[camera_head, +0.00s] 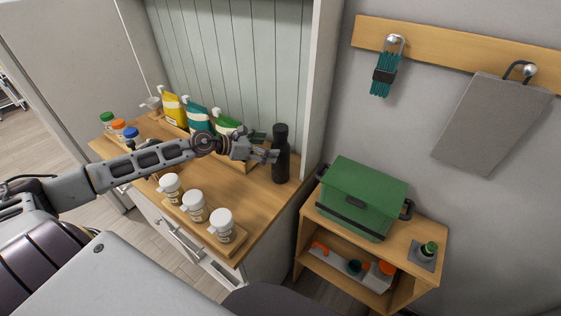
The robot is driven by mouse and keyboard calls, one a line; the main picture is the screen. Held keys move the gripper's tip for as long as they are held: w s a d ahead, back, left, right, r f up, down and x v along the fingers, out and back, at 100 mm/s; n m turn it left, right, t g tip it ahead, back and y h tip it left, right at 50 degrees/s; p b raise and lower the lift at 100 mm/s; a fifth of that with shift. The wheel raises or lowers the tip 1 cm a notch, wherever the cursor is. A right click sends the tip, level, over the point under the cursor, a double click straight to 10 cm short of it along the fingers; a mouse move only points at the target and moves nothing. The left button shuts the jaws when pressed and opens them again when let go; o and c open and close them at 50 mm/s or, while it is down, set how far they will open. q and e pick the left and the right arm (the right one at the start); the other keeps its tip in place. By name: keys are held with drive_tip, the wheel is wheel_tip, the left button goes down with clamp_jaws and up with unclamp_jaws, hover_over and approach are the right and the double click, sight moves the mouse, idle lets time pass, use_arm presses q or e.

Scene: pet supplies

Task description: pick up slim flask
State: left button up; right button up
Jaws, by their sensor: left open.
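The slim flask (281,160) is a tall black bottle. It stands upright on the wooden counter at its right end, near the wall panel. My left arm reaches in from the left over the counter. My left gripper (268,147) is open and points right, with its fingertips right at the flask's left side. One fingertip overlaps the flask's edge in the picture; I cannot tell whether it touches. Nothing is held. My right gripper is not in view.
Several white jars (195,207) stand on a wooden tray at the counter's front. Yellow, teal and green pump pouches (171,108) stand at the back. Small colour-capped bottles (107,119) are at the left. A green box (362,196) sits on a lower shelf unit at right.

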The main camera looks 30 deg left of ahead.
sight(273, 147)
use_arm(q)
drive_tip(key=shift+d, duration=0.1)
idle(0.3)
drive_tip(key=shift+d+p+x, duration=0.3)
drive_tip(key=shift+p+x, duration=0.6)
drive_tip(key=shift+x, duration=0.65)
drive_tip(key=shift+p+x, duration=0.3)
drive_tip(key=shift+x, duration=0.5)
drive_tip(key=shift+c, duration=0.2)
drive_tip(key=c, duration=1.7)
